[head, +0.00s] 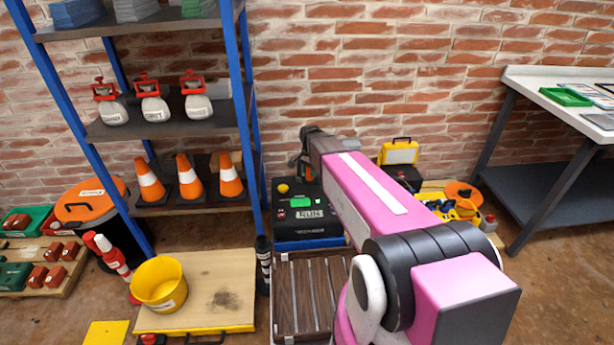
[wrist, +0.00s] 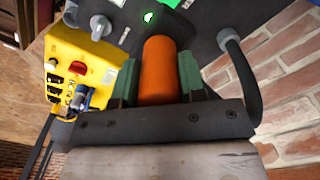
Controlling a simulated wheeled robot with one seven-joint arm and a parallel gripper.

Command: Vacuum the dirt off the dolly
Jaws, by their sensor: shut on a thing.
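The dolly looks to be the low wooden platform (head: 185,290) with yellow edging at the lower left of the head view. A dark patch of dirt (head: 222,300) lies on its bare right part. A yellow bucket (head: 160,285) stands on its left part. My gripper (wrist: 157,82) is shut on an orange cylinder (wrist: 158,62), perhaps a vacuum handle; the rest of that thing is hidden. In the head view my gripper (head: 305,165) is far back near the brick wall, above a black machine (head: 310,222), well away from the dolly.
A blue-framed shelf (head: 165,125) with cones and sprayers rises behind the dolly. A dark slatted platform (head: 300,290) lies to its right. A yellow panel (wrist: 75,75) is left of my gripper, with brick wall on the right. A workbench (head: 560,85) stands far right.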

